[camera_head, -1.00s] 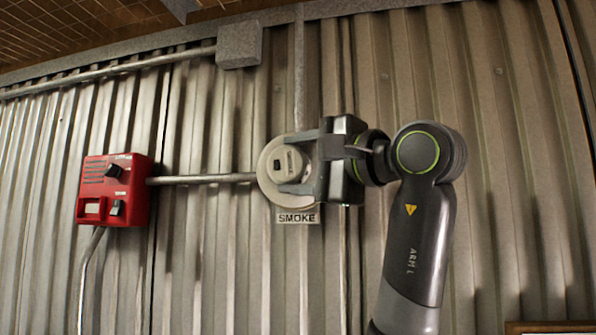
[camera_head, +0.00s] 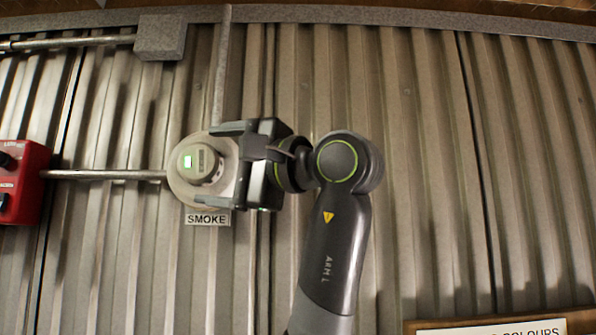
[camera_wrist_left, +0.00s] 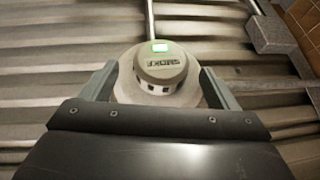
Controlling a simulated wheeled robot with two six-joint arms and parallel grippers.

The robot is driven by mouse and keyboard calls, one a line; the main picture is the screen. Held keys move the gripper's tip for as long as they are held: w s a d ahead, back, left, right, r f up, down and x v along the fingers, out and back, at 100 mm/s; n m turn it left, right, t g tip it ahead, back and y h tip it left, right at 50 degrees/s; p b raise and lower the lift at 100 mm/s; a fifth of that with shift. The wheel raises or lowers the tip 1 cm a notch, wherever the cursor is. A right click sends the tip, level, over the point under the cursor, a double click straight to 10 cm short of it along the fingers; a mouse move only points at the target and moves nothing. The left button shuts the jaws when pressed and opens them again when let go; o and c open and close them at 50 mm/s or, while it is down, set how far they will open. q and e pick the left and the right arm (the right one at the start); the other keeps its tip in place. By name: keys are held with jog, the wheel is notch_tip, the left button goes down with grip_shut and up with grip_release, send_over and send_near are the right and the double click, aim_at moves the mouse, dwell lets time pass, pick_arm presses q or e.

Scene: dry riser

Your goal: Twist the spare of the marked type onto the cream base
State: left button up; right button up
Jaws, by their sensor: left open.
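A round cream detector head (camera_head: 200,163) sits on the wider cream base (camera_head: 183,192) on the corrugated wall, above a SMOKE label (camera_head: 208,219). A small window on the head glows green. In the left wrist view the head (camera_wrist_left: 160,68) bears the word SMOKE and also shows its lit green window, with the base (camera_wrist_left: 125,88) behind it. My left gripper (camera_head: 212,166) is open, its two fingers above and below the head. In the wrist view the fingers stand on either side of the head with gaps. My right gripper is not in view.
A red call box (camera_head: 22,182) is at the left edge, joined to the base by a pipe (camera_head: 105,175). A grey junction box (camera_head: 161,37) and vertical conduit (camera_head: 222,65) are above. A partly cut-off framed sign (camera_head: 490,327) is at the lower right. The wall at right is bare.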

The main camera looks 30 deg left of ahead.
pick_arm(q)
jog(key=d+f+b, duration=0.1)
jog(key=d+b, duration=0.3)
jog(key=d, duration=1.1)
jog(key=shift+d+f+b, duration=0.35)
jog(key=shift+f, duration=0.05)
jog(key=shift+s, duration=0.1)
